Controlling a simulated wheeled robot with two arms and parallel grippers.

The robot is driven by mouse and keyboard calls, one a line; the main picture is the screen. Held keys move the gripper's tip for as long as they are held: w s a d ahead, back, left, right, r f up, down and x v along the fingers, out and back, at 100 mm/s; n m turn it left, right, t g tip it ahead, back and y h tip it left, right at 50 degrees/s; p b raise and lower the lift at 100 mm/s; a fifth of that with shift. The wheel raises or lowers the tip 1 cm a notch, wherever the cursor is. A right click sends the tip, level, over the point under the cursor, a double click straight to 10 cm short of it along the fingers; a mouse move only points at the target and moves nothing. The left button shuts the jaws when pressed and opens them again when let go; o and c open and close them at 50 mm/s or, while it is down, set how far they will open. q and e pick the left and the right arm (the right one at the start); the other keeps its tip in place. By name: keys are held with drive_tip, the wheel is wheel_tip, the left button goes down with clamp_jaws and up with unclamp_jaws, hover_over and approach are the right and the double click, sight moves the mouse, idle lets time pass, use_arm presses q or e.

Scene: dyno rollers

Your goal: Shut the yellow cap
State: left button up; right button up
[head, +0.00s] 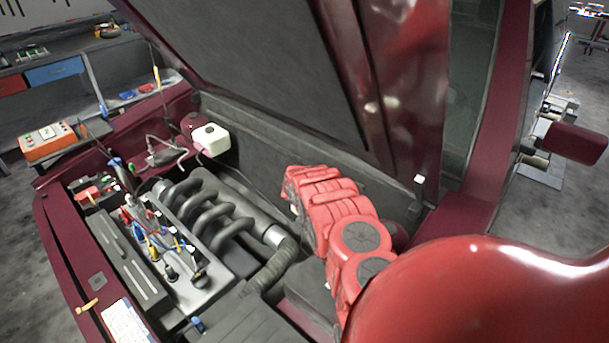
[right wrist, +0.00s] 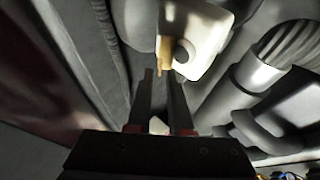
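A white reservoir (head: 211,140) stands at the back of the engine bay in the head view, and it fills the top middle of the right wrist view (right wrist: 210,35). A yellow-tan piece (right wrist: 165,50), which looks like the yellow cap standing up on edge, is beside a dark round opening (right wrist: 183,52) on the reservoir. My right gripper (right wrist: 160,75) points at it with a narrow gap between its fingers. The fingertips are close to the yellow piece; I cannot tell if they touch. Nothing shows between the fingertips. My left gripper is not in view.
The raised hood (head: 270,60) hangs above the bay. Black curved intake pipes (head: 205,205) and a ribbed hose (head: 270,268) lie in front of the reservoir. An orange tester box (head: 47,141) sits at the left. Several coloured leads (head: 150,235) cross the engine.

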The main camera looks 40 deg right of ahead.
clamp_jaws()
drive_tip(key=shift+w, duration=0.1)
idle(1.1)
